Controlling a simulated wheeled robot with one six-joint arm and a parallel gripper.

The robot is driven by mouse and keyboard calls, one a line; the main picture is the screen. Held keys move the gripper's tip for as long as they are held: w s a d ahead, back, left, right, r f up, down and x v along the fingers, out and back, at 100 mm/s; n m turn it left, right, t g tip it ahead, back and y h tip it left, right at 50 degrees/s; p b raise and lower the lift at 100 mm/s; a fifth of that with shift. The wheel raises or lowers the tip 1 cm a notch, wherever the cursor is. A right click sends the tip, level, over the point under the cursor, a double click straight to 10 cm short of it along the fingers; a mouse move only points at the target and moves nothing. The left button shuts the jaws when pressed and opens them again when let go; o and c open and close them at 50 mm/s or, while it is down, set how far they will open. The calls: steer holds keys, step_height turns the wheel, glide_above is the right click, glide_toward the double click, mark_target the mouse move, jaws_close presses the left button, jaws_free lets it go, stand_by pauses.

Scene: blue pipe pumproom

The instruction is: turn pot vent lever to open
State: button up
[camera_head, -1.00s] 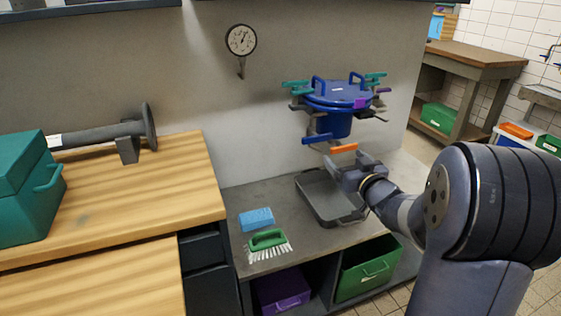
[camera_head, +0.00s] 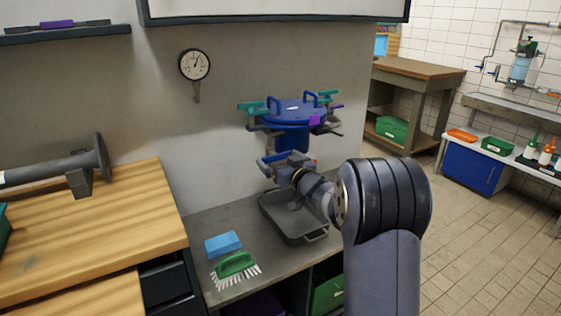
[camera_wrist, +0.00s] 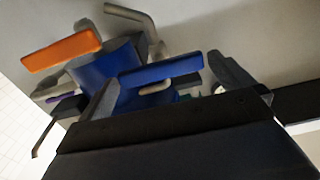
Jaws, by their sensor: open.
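The blue pot (camera_head: 292,140) is mounted by the wall, with teal clamps around its lid. My gripper (camera_head: 280,163) is just below it and hides most of its underside. In the wrist view a blue lever (camera_wrist: 160,72) lies between the two spread fingers of my gripper (camera_wrist: 164,76), one finger toward each end of it. No grip on it shows. An orange lever (camera_wrist: 62,49) is outside the fingers, to the left. I cannot tell from a label which lever is the vent lever.
A grey tray (camera_head: 292,222) lies on the bench below my gripper. A blue sponge (camera_head: 222,243) and a green brush (camera_head: 235,266) lie left of it. A gauge (camera_head: 194,65) hangs on the wall. Open floor (camera_head: 480,235) is at right.

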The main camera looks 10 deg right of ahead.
steer(key=c, duration=0.7)
steer(key=n+b, duration=0.2)
steer(key=n, duration=0.2)
steer(key=shift+f+b, duration=0.15)
steer(key=shift+b, duration=0.25)
steer(key=n+b, duration=0.2)
steer(key=n, duration=0.3)
steer(key=shift+b, duration=0.35)
steer(key=n+b, duration=0.3)
steer(key=n, duration=0.2)
steer(key=shift+a+f, duration=0.1)
steer(key=shift+n+b, duration=0.95)
steer(key=shift+n, duration=1.05)
